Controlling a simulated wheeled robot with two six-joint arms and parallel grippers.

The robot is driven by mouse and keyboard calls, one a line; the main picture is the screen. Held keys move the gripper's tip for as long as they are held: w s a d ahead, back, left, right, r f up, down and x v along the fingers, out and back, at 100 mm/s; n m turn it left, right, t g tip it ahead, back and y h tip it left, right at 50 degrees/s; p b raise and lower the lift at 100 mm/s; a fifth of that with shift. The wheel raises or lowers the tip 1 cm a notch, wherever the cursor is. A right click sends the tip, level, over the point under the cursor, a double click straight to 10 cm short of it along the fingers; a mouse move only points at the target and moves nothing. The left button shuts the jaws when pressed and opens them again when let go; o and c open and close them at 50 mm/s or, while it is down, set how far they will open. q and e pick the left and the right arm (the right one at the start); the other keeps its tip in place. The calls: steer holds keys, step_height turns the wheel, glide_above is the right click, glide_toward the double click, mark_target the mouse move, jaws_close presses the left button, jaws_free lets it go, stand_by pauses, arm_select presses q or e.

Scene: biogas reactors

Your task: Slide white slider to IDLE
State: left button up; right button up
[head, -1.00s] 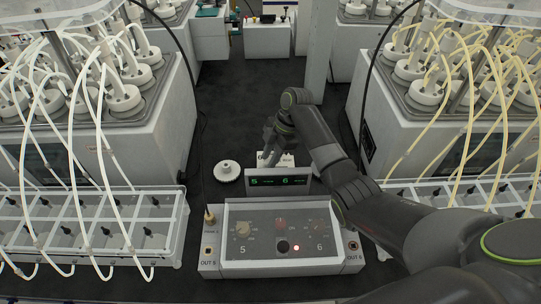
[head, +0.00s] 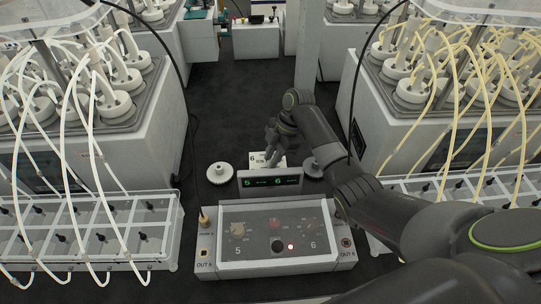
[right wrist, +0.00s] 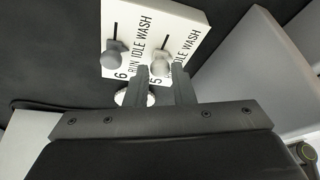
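A white panel (right wrist: 150,20) with two sliders, each marked RUN, IDLE, WASH, shows in the right wrist view. The white slider knob (right wrist: 160,62) is on the row marked 5, seemingly toward the RUN end; its exact position is hard to tell. A grey slider knob (right wrist: 115,53) is on the row marked 6. My right gripper (right wrist: 162,72) is open, with its fingertips on either side of the white knob; contact cannot be told. In the head view my right gripper (head: 273,145) is over the panel (head: 262,160) and hides part of it. My left gripper is out of view.
A display (head: 272,181) stands in front of the panel, with a control box (head: 277,255) nearer. A white toothed knob (head: 220,173) lies left of the display, a dark one (head: 312,167) right. Tube-covered reactors stand at both sides.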

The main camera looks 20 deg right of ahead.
steer(key=o, duration=0.3)
steer(key=shift+o, duration=0.2)
steer(key=shift+d+r, duration=0.15)
steer(key=shift+r, duration=0.15)
steer(key=p+v, duration=0.3)
steer(key=v, duration=1.3)
steer(key=shift+r+p, duration=0.4)
steer(key=shift+w, duration=0.1)
